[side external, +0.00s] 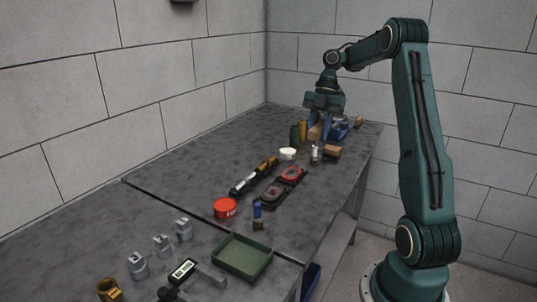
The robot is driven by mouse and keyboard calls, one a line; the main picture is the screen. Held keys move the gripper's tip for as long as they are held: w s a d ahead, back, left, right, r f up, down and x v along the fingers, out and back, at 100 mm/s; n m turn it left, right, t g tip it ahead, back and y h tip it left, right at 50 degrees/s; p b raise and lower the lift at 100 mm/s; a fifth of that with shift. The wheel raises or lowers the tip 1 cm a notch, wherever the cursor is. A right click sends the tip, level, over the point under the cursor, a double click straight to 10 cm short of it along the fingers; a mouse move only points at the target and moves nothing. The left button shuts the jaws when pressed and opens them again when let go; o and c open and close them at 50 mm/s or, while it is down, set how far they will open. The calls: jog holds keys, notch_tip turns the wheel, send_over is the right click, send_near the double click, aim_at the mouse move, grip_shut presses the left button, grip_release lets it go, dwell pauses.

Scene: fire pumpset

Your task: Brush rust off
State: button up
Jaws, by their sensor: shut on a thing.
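My gripper (326,122) points down at the far end of the grey bench. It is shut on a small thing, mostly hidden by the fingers. A tan, wood-coloured piece (315,132) shows right at the fingers. It may be the brush, but it is too small to tell. A blue tray or part (340,130) lies just right of the fingers. I cannot make out which surface carries rust.
The bench (60,240) runs along the wall. Green (295,135) and yellow (303,129) bottles stand close left of my gripper. The bench's left middle is clear.

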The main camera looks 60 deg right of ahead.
jog(key=o, duration=0.5)
jog(key=c, duration=0.3)
jog(key=shift+w+a+f, duration=0.85)
jog(key=shift+w+f, duration=0.85)
jog(key=shift+w, duration=0.2)
jog(key=shift+w+a+f, duration=0.8)
jog(key=shift+w+f, duration=0.85)
jog(key=shift+w, duration=0.2)
jog(key=shift+w+a+f, duration=0.85)
jog(key=shift+w+f, duration=0.85)
jog(key=shift+w, duration=0.2)
